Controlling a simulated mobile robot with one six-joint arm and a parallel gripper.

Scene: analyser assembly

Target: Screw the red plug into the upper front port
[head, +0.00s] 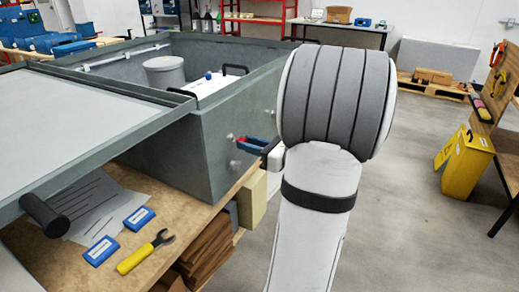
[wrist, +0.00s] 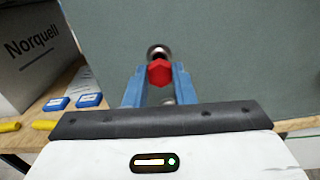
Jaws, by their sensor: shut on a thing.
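The red plug (wrist: 159,73) is between the blue fingertips of my gripper (wrist: 158,80) in the wrist view, its hexagonal head facing the camera. Right behind and slightly above it shows the metal ring of the upper front port (wrist: 158,50), partly covered by the plug. I cannot tell whether the plug touches or sits in it. A lower metal fitting (wrist: 168,101) shows between the fingers. In the head view, my gripper (head: 246,143) reaches left to the grey-green housing's side (head: 190,150), close to the upper port (head: 231,138); the lower port (head: 235,165) is below. The plug is hidden there.
The housing stands open-topped on a wooden bench (head: 185,222). Its lid panel (head: 80,115) lies to the left. A yellow tool (head: 145,252), blue boxes (head: 101,250) and papers (head: 95,205) lie on the bench. The floor (head: 410,215) at right is clear up to a yellow bin (head: 466,165).

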